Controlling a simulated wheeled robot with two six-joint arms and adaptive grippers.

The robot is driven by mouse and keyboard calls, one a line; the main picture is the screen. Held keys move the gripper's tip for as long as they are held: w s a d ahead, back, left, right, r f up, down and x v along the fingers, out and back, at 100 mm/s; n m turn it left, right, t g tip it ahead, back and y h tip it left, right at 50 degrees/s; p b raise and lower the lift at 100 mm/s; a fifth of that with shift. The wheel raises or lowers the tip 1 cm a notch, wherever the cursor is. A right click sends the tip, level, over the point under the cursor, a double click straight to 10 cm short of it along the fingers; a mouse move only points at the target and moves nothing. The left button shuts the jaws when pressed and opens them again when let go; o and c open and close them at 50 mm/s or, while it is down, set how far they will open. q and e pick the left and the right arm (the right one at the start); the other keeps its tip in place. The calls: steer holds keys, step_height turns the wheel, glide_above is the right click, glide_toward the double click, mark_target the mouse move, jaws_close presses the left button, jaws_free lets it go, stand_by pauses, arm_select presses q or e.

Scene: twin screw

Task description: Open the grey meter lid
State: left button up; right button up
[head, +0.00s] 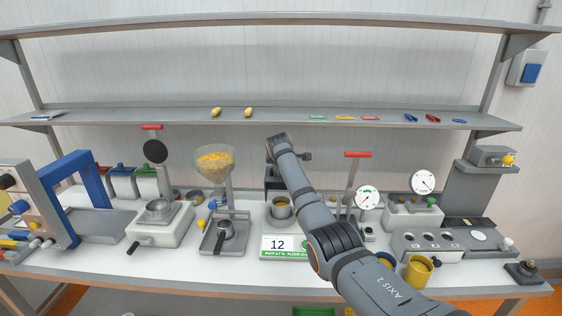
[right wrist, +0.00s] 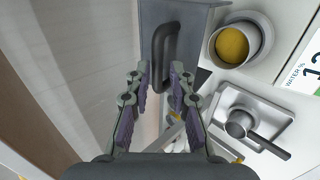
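The meter (head: 287,247) stands mid-bench, with a display reading 12 and an open cup (head: 281,209) of yellow grain. Its grey lid (head: 274,185) is behind the cup, partly hidden by my right arm, and does not cover the cup. In the right wrist view the lid (right wrist: 199,18) shows beside the cup (right wrist: 234,44), with a black bar handle (right wrist: 167,45) on it. My right gripper (right wrist: 160,70) is open, its two fingertips on either side of the handle's near end. I cannot tell whether they touch it. My left gripper is not in view.
A grain hopper (head: 215,165) stands left of the meter, above a tray with a dark-handled scoop (head: 224,231). A red-handled lever (head: 357,155) and dial gauges (head: 367,199) are to the right. A shelf (head: 280,117) runs above the bench. A yellow mug (head: 418,270) is near the front.

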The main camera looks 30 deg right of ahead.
steer(key=v, duration=0.9)
